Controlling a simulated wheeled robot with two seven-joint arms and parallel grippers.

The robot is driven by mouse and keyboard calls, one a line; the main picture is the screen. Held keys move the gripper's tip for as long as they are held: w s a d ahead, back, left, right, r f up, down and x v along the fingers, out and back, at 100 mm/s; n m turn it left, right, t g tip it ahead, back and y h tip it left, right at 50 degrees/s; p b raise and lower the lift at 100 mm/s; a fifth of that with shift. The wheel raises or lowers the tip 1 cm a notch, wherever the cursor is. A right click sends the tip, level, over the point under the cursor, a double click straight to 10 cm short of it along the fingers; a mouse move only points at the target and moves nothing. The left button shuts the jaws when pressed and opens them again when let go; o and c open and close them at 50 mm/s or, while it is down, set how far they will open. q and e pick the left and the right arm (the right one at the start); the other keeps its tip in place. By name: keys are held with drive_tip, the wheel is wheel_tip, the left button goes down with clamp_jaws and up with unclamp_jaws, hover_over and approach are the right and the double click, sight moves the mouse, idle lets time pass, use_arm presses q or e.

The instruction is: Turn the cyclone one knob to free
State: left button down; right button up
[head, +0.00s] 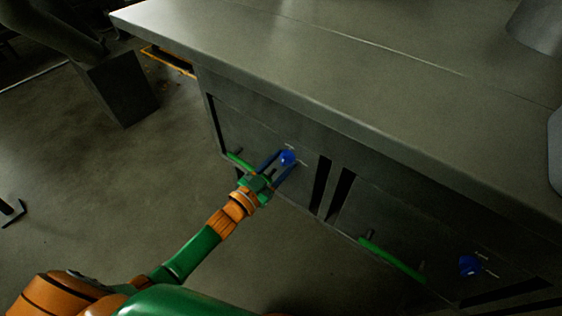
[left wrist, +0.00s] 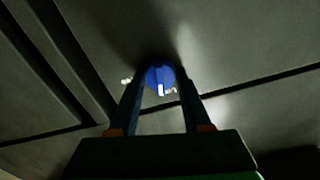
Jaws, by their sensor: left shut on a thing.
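A blue knob (head: 287,157) sits on the front face of the grey cabinet, below the countertop edge. My left gripper (head: 284,160) reaches it from the front, with a finger on either side. In the left wrist view the blue knob (left wrist: 160,77) shows between the two dark fingertips (left wrist: 161,84), with a white mark on its lower part. The left gripper is shut on this knob. A second blue knob (head: 470,265) is on the panel farther right, untouched. The labels are too small to read. My right gripper is not in view.
Green handles (head: 392,258) stick out of the cabinet front, one near my left gripper (head: 238,160) and one to the right. The countertop (head: 330,55) overhangs the panels. Open floor (head: 90,200) lies to the left.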

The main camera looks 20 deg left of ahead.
use_arm(q)
drive_tip(key=m, duration=0.4)
drive_tip(key=shift+m, duration=0.3)
drive_tip(key=m, duration=0.3)
drive_tip(key=shift+m, duration=0.3)
drive_tip(key=m, duration=0.2)
drive_tip(key=shift+m, duration=0.4)
drive_tip(key=m, duration=0.2)
drive_tip(key=shift+m, duration=0.4)
drive_tip(key=shift+m+b, duration=0.3)
drive_tip(key=shift+m, duration=0.4)
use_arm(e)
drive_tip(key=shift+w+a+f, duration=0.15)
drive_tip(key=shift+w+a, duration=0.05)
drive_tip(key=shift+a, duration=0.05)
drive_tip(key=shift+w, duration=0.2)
use_arm(q)
drive_tip(key=shift+c, duration=2.4)
unclamp_jaws()
drive_tip(key=shift+o, duration=0.7)
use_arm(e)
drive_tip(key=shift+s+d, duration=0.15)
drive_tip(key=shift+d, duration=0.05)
